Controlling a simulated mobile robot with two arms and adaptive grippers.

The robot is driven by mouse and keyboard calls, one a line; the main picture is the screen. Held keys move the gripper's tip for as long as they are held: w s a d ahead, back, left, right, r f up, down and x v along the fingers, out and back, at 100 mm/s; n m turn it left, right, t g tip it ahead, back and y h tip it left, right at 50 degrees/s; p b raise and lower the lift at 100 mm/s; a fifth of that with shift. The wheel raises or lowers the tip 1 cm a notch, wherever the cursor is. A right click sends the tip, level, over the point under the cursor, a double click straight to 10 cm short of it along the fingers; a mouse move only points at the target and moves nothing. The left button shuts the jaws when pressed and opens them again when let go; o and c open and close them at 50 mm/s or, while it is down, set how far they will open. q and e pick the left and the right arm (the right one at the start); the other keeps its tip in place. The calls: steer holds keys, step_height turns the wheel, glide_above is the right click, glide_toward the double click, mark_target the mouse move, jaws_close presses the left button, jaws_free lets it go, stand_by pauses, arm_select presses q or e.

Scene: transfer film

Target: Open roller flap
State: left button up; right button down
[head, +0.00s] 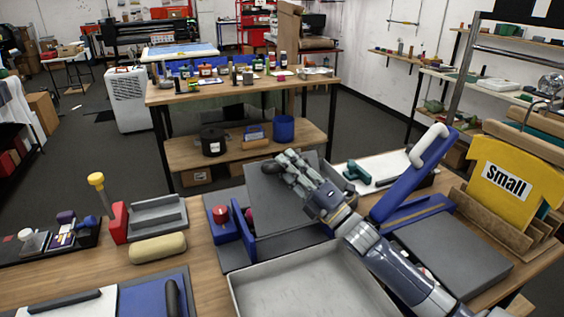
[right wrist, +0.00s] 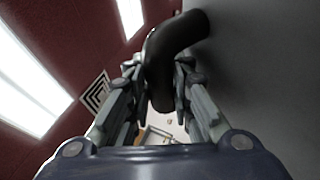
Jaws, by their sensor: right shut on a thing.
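The roller flap (head: 268,205) is a flat grey panel in the middle of the head view, apparently tilted up between blue side parts. My right gripper (head: 281,164) is at its upper edge, its arm coming from the lower right. In the right wrist view, the right gripper (right wrist: 158,75) is shut on a curved black handle (right wrist: 178,38). The handle meets a grey surface (right wrist: 265,75) at the right, likely the flap. A blue side plate (head: 243,219) stands left of the flap, with a pinkish-red part (head: 249,216) beside it, mostly hidden. My left gripper is not in view.
A red button on a blue box (head: 223,230) stands left of the flap. A grey tray (head: 300,280) lies in front. A blue lever with a white handle (head: 415,170) rises at the right. A yellow shirt board (head: 508,178) stands further right. A beige roll (head: 157,247) lies left.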

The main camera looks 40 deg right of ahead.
steer(key=s+a+n+t+y+b, duration=0.1)
steer(key=s+a, duration=0.1)
steer(key=s, duration=0.6)
steer(key=shift+s+f, duration=0.25)
steer(key=shift+f, duration=0.1)
steer(key=shift+s, duration=0.1)
steer(key=c, duration=1.8)
jaws_free()
steer(key=shift+o, duration=0.6)
steer(key=shift+r, duration=0.1)
